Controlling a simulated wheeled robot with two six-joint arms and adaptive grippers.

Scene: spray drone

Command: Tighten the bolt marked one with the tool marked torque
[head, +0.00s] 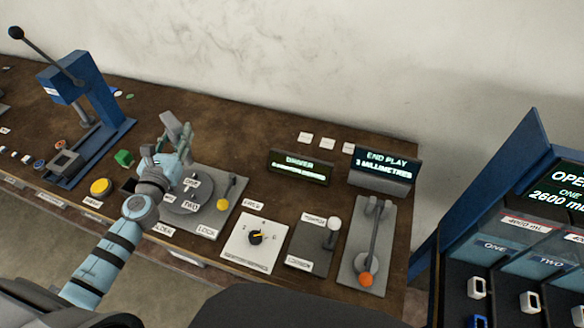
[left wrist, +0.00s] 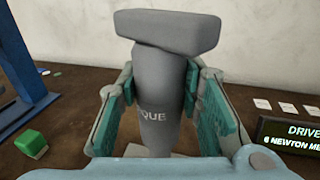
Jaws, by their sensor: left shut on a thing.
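My left gripper (head: 172,150) is shut on a grey tool, which fills the middle of the left wrist view (left wrist: 157,100). The letters "QUE" show on the tool's body, and a wide block tops it. In the head view the tool (head: 174,126) stands above the bench, just behind a round grey fixture (head: 180,207). That fixture has small labels, one reading "TWO". The bolt marked one cannot be made out; my gripper and arm cover part of the fixture. My right gripper is not in view.
A driver display (head: 301,167) stands behind, its lower line reading "6 NEWTON" in the wrist view. A yellow-tipped lock lever (head: 226,192), dial plate (head: 255,242) and orange-tipped lever (head: 367,278) are to the right. A blue press (head: 88,110) and green block (head: 124,158) are left.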

